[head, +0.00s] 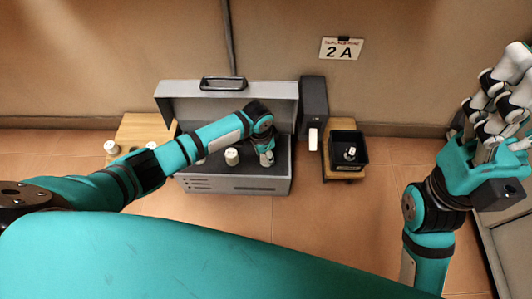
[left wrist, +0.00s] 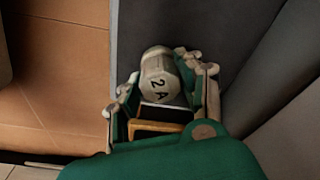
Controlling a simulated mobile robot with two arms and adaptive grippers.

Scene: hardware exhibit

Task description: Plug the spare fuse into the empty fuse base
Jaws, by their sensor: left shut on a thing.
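My left gripper (head: 266,157) is shut on a pale fuse (left wrist: 160,77) marked "2 A", which shows between its fingers in the left wrist view. The gripper points down inside the open grey box (head: 235,184), towards its right side. A white round piece (head: 232,157) stands on the box's dark floor just left of the gripper. Another is partly hidden behind my left arm. I cannot make out an empty fuse base; my gripper and arm cover part of the floor. My right gripper (head: 494,92) is raised at the far right, its fingers spread and empty.
A black tray (head: 333,165) holding a small pale piece (head: 350,153) sits on a wooden stand to the right. A dark upright unit (head: 314,105) stands beside the box. A white piece (head: 111,147) sits on a wooden stand at left. A "2 A" sign (head: 341,48) hangs behind.

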